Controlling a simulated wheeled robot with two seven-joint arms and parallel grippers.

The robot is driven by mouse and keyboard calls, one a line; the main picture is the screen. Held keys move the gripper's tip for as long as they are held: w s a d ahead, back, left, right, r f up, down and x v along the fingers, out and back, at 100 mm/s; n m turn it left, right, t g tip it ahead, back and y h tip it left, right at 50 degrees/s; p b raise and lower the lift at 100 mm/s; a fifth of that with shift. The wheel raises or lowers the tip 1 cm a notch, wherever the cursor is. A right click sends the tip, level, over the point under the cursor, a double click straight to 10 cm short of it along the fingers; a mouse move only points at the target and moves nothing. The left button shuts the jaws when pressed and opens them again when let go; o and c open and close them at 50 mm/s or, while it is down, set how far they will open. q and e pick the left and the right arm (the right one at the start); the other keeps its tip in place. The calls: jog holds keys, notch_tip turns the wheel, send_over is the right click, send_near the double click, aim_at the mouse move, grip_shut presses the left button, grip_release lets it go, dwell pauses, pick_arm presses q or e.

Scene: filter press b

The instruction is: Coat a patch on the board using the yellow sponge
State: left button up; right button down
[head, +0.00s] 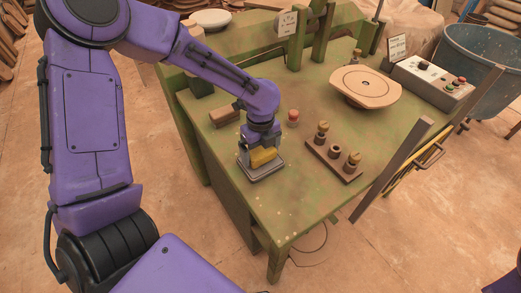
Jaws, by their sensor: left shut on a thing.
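My left gripper (258,150) comes down from the purple arm over the front left of the green bench. It is shut on the yellow sponge (264,157). The sponge is right above a small grey, flat, tray-like piece (262,176) on the bench; I cannot tell whether they touch. No piece is clearly recognisable as the board, and no coated patch can be made out. My right gripper is not in view.
The green bench (290,222) also carries a brown block (225,115), a small reddish knob (293,117), a dark rack with several cylinders (334,163), a round tan disc (365,87) and a control box (432,80). The front bench top is clear.

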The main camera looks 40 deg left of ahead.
aim_at(260, 149)
pick_arm(q)
jog(key=shift+f, duration=0.5)
dwell(0.8)
jog(key=shift+s, duration=0.1)
dwell(1.8)
notch_tip(260, 149, up, 7)
jog(key=p, duration=0.9)
jog(key=shift+r, duration=0.1)
dwell(0.5)
